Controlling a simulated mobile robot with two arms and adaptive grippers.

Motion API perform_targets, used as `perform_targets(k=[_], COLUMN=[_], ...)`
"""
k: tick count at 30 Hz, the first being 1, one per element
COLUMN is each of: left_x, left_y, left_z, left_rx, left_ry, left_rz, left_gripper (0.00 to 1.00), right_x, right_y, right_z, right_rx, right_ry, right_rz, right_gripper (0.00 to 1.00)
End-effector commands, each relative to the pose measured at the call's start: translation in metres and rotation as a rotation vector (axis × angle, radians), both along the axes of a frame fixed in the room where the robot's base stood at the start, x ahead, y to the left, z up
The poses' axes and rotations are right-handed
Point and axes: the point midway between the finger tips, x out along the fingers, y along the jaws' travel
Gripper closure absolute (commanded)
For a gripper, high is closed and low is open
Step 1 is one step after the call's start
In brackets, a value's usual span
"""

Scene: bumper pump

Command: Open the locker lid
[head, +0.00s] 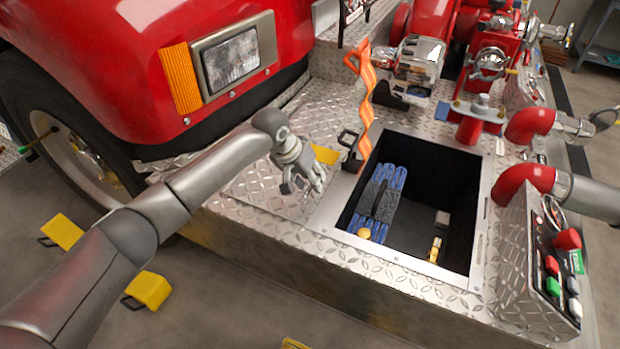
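The locker (487,215) is a metal-framed rectangular opening in the diamond-plate bumper, and it stands uncovered. A diamond-plate panel (255,190), apparently its lid, lies flat on the bumper to the left of the opening. My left gripper (303,186) is just above this panel, left of the opening. Its fingers look apart with nothing between them; whether they touch the panel is unclear. A black handle or latch (347,138) and an orange wavy strap (366,95) are at the opening's left rear edge. My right gripper is not in view.
Inside the locker are a blue bundle with a dark strap (382,200) and small yellow items. Red pump pipes (525,180) and a control box (545,265) crowd the right. The red truck front (140,60) is at the left. Yellow blocks (150,290) lie on the floor.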

Motion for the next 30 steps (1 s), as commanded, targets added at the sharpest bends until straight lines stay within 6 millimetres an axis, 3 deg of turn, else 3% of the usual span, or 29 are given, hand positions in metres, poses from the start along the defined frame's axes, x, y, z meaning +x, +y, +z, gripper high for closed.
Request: perform_targets(k=[10, 18, 30], left_x=[0.0015, 0.0015, 0.0018], left_y=[-0.0014, -0.0014, -0.0005], left_z=[-0.0048, -0.0046, -0.0016], left_rx=[0.0, 0.0, -0.008], left_ry=[-0.001, -0.001, 0.002], left_rz=[0.0, 0.0, 0.001], left_gripper=[0.67, 1.0, 1.0], right_x=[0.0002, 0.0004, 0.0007], right_y=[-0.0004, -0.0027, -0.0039], right_z=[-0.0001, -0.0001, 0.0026], right_rx=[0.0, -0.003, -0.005], right_ry=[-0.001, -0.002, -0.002], right_rz=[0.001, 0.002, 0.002], right_gripper=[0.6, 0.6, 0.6])
